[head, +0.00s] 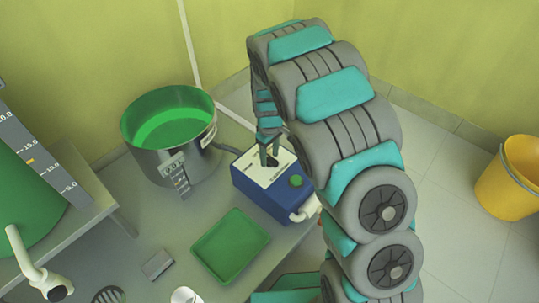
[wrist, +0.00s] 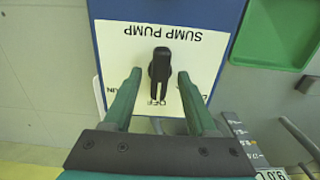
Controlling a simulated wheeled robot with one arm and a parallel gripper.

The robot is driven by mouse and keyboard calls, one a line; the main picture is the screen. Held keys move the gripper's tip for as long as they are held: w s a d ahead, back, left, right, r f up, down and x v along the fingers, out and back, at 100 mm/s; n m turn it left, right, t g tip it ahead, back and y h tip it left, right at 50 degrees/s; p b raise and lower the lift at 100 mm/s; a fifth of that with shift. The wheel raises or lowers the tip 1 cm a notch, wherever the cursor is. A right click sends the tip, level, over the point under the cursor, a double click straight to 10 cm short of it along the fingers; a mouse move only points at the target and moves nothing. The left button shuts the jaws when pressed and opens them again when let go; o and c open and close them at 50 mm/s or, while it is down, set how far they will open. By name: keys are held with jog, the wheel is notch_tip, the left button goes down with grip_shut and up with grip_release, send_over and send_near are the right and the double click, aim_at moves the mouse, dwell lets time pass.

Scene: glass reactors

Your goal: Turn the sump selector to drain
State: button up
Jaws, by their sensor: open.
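The sump pump box (head: 259,200) is blue with a white top panel, and stands on the grey bench. In the wrist view its panel (wrist: 118,62) appears upside down, reading SUMP PUMP. The black selector knob (wrist: 160,65) sits mid-panel, with its narrow end toward the OFF label. A label ending in "AIN" shows at left, partly hidden by a finger; the label at right is mostly hidden. My gripper (wrist: 159,78) is open, one teal finger on each side of the knob with gaps. In the head view my gripper (head: 269,157) is over the panel.
A green button (head: 296,181) is on the box's near right part. A steel pot (head: 172,160) with a green inside stands left of the box. A green tray (head: 231,246) lies in front. A yellow bucket (head: 508,185) is at far right.

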jog(key=shift+c, duration=0.2)
grip_shut()
jog(key=shift+r+m, duration=0.1)
jog(key=shift+m, duration=0.2)
jog(key=m+p, duration=0.2)
jog(key=m, duration=0.1)
jog(key=shift+m, duration=0.3)
jog(key=m+p, duration=0.2)
jog(key=m, duration=0.2)
jog(key=shift+m, duration=0.3)
dwell(0.5)
jog(key=shift+o, duration=0.2)
grip_release()
